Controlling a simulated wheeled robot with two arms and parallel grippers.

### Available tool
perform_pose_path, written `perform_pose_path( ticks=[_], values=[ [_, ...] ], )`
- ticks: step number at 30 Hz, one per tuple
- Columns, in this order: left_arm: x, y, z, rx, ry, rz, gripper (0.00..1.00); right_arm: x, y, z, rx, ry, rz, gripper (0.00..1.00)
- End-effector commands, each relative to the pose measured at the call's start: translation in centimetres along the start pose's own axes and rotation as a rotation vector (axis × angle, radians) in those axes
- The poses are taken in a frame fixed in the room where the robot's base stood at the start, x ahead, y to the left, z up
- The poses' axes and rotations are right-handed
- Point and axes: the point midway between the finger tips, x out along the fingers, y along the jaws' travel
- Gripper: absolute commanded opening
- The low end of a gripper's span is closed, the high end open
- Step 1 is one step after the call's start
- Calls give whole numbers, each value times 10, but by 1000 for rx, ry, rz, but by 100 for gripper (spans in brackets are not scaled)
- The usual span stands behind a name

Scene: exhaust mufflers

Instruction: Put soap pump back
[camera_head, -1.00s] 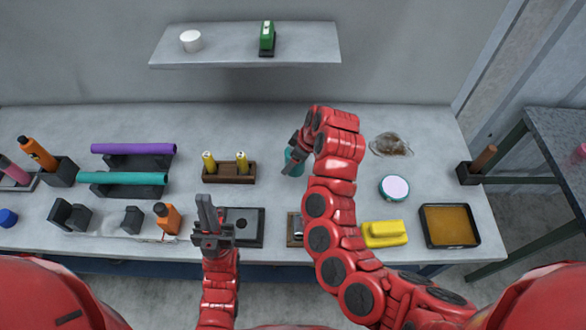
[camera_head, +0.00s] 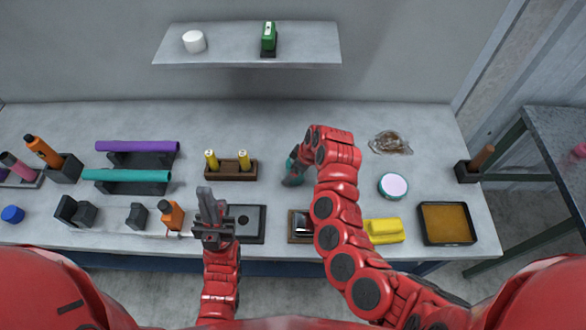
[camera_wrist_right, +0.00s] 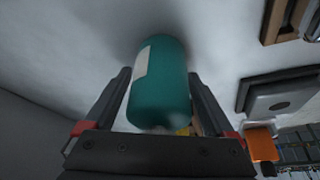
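The soap pump is a teal bottle, mostly hidden behind my right gripper in the head view (camera_head: 291,165). In the right wrist view the bottle (camera_wrist_right: 160,85) sits between both fingers of my right gripper (camera_wrist_right: 160,80), with a pale label on its left side. The fingers appear to press on its sides. Its pump top is not visible, and I cannot tell whether it touches the table. My left gripper (camera_head: 212,205) points up over the table's front, fingers close together and empty, beside a dark square plate (camera_head: 248,224).
A wooden holder (camera_head: 231,172) with two yellow bottles stands left of my right gripper. A framed dark tray (camera_head: 301,226), yellow block (camera_head: 384,231), amber-filled tray (camera_head: 446,224) and round tin (camera_head: 393,186) lie to the front and right. A shelf (camera_head: 245,48) hangs above. The table's back middle is clear.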

Motion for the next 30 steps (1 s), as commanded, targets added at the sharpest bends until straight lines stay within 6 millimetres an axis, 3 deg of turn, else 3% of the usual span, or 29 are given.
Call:
perform_pose_path(
  ticks=[8, 16, 25, 30],
  values=[
    [1, 0, 0, 0, 0, 0, 0, -1, 0, 0, 0, 0, 0, 100],
    [-4, 0, 1, 0, 0, 0, 0, -18, 2, -2, -1, 0, 5, 100],
    [-18, 1, 3, 0, 0, 0, 0, -65, 1, -2, 0, 6, 6, 100],
    [-4, 0, 1, 0, 0, 0, 0, -107, 0, -3, 4, 4, -1, 100]
  ],
)
